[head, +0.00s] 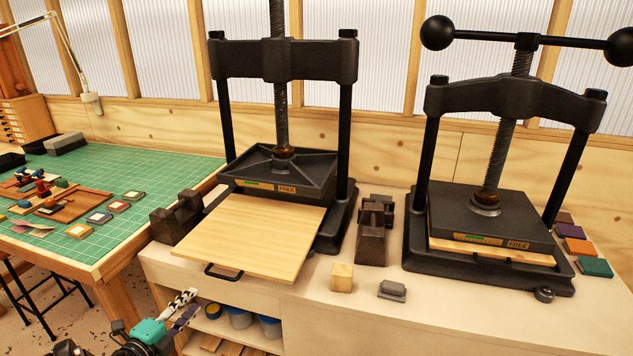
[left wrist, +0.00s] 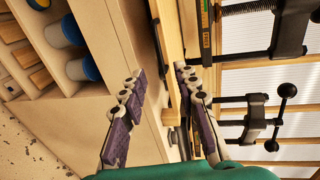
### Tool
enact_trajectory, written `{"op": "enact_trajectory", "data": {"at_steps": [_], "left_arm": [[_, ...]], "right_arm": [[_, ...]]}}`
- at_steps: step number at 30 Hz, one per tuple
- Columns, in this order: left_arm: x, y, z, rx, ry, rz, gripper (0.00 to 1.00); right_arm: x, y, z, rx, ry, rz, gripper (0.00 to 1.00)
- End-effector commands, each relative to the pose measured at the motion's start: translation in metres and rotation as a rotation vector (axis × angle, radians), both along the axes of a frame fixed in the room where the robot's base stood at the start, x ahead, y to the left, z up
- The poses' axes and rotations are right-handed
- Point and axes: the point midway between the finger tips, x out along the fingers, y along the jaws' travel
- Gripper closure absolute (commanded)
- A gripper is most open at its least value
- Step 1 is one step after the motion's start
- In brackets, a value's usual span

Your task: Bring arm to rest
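My left gripper (head: 190,302), with a teal body and purple-padded fingers, is at the lower left of the head view. It is in front of the bench, near the open shelf. In the left wrist view its two fingers (left wrist: 160,75) stand apart with nothing between them, so it is open and empty. In that view it points toward the bench front and the presses. My right gripper is in neither view.
Two black screw presses (head: 283,170) (head: 482,212) stand on the pale bench (head: 440,318). A wooden board (head: 255,232) with a black handle juts from the left press. A wooden block (head: 342,277) and grey block (head: 392,291) lie in front. A green-matted table (head: 150,175) stands left.

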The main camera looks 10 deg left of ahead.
Motion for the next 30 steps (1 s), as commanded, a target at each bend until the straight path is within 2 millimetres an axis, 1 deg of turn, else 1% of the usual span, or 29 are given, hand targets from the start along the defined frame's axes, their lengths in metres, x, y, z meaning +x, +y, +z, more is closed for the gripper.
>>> {"op": "enact_trajectory", "data": {"at_steps": [2,4,5,6,8,9,11,12,14,15,17,18,19,20,21,22,24,27,30], "left_arm": [[0.007,-0.003,0.014,-0.015,-0.038,0.017,0.69],[0.017,-0.007,0.04,-0.05,-0.111,0.06,0.69],[0.022,-0.009,0.056,-0.078,-0.153,0.087,0.69],[0.029,-0.011,0.079,-0.129,-0.214,0.135,0.69],[0.034,-0.013,0.11,-0.232,-0.298,0.222,0.69],[0.035,-0.014,0.126,-0.317,-0.338,0.284,0.69],[0.032,-0.015,0.138,-0.458,-0.369,0.385,0.69],[0.029,-0.018,0.139,-0.559,-0.368,0.452,0.69],[0.023,-0.026,0.128,-0.711,-0.329,0.55,0.69],[0.017,-0.036,0.116,-0.812,-0.279,0.614,0.69],[0.005,-0.058,0.088,-0.958,-0.168,0.702,0.69],[-0.006,-0.079,0.067,-1.046,-0.072,0.754,0.69],[-0.014,-0.095,0.052,-1.102,0.004,0.788,0.69],[-0.023,-0.111,0.038,-1.147,0.077,0.816,0.69],[-0.035,-0.132,0.022,-1.194,0.169,0.847,0.69],[-0.044,-0.146,0.012,-1.225,0.236,0.864,0.69],[-0.065,-0.177,-0.006,-1.272,0.374,0.895,0.69],[-0.089,-0.21,-0.023,-1.308,0.524,0.919,0.69],[-0.104,-0.228,-0.031,-1.322,0.609,0.93,0.69]], "right_arm": [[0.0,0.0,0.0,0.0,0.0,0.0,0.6],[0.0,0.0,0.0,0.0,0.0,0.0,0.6],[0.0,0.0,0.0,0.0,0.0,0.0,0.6],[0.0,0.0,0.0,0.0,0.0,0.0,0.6],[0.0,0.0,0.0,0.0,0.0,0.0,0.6],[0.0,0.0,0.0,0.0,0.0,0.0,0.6],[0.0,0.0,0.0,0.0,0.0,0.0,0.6],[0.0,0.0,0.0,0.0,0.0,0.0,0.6],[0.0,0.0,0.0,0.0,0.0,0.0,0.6],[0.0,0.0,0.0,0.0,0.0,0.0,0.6],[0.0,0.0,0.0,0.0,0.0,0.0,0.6],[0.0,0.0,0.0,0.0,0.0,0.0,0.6],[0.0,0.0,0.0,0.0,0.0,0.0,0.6],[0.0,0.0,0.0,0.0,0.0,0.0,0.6],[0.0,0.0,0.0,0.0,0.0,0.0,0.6],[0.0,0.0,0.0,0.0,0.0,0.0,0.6],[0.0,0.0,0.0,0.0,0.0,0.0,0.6],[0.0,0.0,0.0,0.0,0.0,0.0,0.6],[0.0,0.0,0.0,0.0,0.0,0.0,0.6]]}}
